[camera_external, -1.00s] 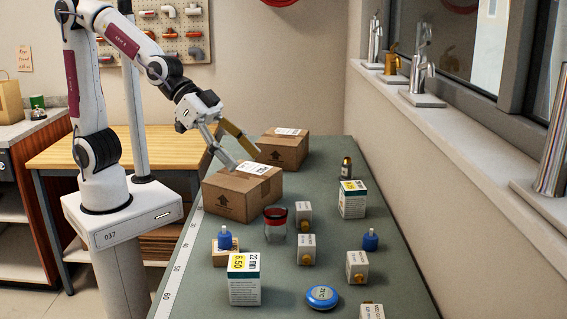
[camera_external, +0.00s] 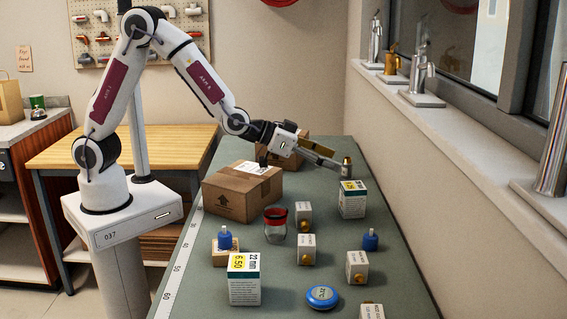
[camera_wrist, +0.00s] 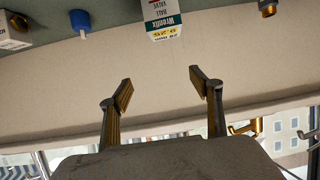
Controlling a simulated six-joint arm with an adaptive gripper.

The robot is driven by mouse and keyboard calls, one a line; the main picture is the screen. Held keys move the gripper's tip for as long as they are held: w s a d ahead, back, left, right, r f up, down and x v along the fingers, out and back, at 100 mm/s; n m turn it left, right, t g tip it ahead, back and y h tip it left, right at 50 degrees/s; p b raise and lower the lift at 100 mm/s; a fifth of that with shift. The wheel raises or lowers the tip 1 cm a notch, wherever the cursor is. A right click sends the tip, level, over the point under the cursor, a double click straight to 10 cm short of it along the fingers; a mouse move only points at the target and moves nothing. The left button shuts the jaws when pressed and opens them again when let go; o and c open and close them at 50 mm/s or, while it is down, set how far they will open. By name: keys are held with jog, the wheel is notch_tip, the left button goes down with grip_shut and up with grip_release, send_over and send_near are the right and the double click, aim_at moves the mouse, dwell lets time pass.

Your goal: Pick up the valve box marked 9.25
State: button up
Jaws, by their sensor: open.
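The valve box (camera_external: 352,200) with a yellow price label stands upright toward the right side of the green bench; the label is small but appears to read 9.25. In the wrist view it shows upside down at the top edge (camera_wrist: 162,20), with "ball valve" print and partly cut off. My gripper (camera_external: 338,162) is open and empty, reaching in from the left above and behind this box. In the wrist view the open fingers (camera_wrist: 165,90) are apart from the box, with nothing between them. A similar box marked 6.50 (camera_external: 244,282) stands at the front left.
A windowsill (camera_external: 450,140) runs along the right.

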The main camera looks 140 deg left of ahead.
aim_at(342, 189)
jog(key=shift+s+a+f+y, duration=0.2)
jog(key=shift+a+f, duration=0.05)
jog(key=shift+a, duration=0.3)
jog(key=shift+s+a+f+y, duration=0.15)
jog(key=shift+a+f+y, duration=0.05)
jog(key=shift+a, duration=0.3)
jog(key=shift+f, duration=3.95)
jog(key=shift+x, duration=0.8)
jog(key=shift+a+f, duration=0.1)
jog(key=shift+x, duration=2.8)
jog(key=c, duration=1.6)
